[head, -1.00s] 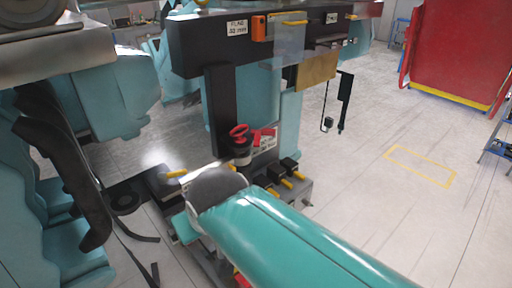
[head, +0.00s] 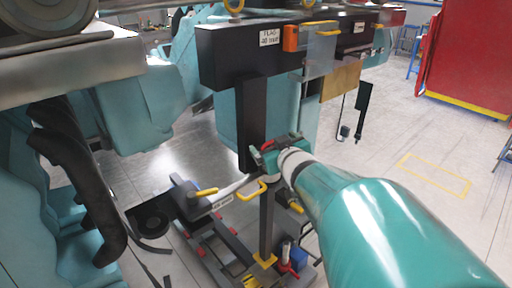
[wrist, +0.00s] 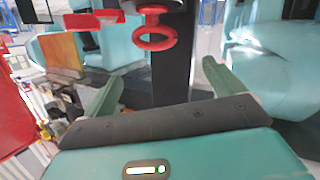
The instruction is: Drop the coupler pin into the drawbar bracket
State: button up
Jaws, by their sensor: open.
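A red ring (wrist: 155,38), which looks like the handle of the coupler pin, shows in the wrist view below a grey cylindrical part. A red plate (wrist: 95,20) is left of it. My gripper (wrist: 166,82) is open, with one green finger at each side and the ring beyond the gap; nothing is between the fingers. In the head view my gripper (head: 273,155) is by the black upright post, and a bit of red (head: 267,145) shows beside it. Most of the ring is hidden there. I cannot make out which part is the drawbar bracket.
A dark beam (head: 228,52) with labels and an orange block (head: 290,38) spans above. A brown board (head: 341,82) hangs at its right. Below are yellow handles (head: 205,192), a blue block (head: 299,258) and rails. The floor (head: 400,150) at right is clear.

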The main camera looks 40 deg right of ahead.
aim_at(272, 144)
jog(key=s+d+f+n+t+y, duration=0.1)
jog(key=s+d+f+t+y, duration=0.1)
jog(key=s+y, duration=0.15)
jog(key=s+d+f+n+t+y, duration=0.1)
jog(key=s+d+f+t+y, duration=0.15)
jog(key=s, duration=0.25)
jog(key=shift+n+g+y, duration=0.3)
jog(key=shift+g, duration=0.05)
jog(key=w, duration=0.9)
jog(key=w+a, duration=0.1)
jog(key=w, duration=0.3)
jog(key=shift+w+a+r, duration=0.1)
jog(key=shift+w+r, duration=0.3)
jog(key=c, duration=1.3)
jog(key=shift+r, duration=6.3)
